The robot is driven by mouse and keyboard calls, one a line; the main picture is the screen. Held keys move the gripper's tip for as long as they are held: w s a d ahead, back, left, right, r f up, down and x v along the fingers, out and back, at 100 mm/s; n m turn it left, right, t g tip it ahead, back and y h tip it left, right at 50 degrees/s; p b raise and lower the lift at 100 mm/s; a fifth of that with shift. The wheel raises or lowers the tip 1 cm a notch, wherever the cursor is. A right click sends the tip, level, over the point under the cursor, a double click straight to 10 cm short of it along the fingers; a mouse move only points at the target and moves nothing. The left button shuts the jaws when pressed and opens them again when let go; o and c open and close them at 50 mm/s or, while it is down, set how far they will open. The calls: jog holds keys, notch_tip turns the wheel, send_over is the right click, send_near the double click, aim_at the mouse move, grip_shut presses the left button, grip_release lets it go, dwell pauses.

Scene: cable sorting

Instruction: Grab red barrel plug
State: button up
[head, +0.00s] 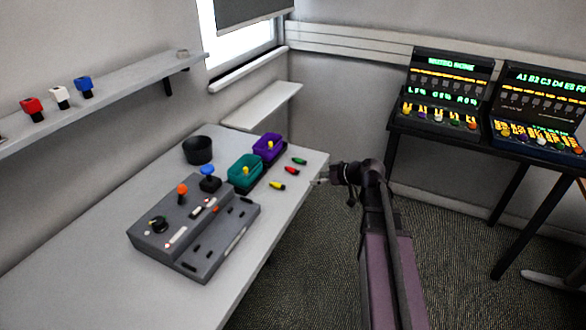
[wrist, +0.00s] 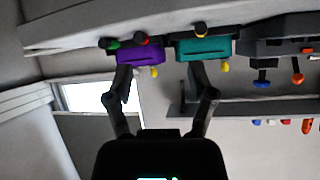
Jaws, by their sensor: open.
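A small red plug (head: 291,170) with a dark end lies near the right edge of the grey table, between a green plug (head: 299,161) and a yellow plug (head: 277,185). My gripper (head: 319,181) is just off the table's right edge, to the right of the plugs. Its open fingers (wrist: 162,82) are empty and apart from the red plug.
A grey panel box (head: 190,235) with knobs and a black cup (head: 198,150) are further left. A wall shelf (head: 110,96) holds red, white and blue pieces. Two lit consoles (head: 447,90) stand at right.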

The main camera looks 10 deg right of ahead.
jog(key=shift+w+d+r+n+t, duration=0.3)
jog(key=shift+w+d+r+t, duration=0.4)
jog(key=shift+d+r, duration=0.3)
jog(key=shift+w+a+f, duration=0.1)
jog(key=shift+w, duration=0.05)
jog(key=b, duration=0.3)
send_near(293, 168)
jog(key=x, duration=0.3)
jog(key=shift+f, duration=0.4)
jog(key=shift+w+a+f, duration=0.15)
jog(key=shift+w+a, duration=0.2)
jog(key=shift+a, duration=0.05)
jog(key=shift+b, duration=0.3)
jog(key=shift+b+x, duration=0.95)
jog(key=shift+x, duration=1.7)
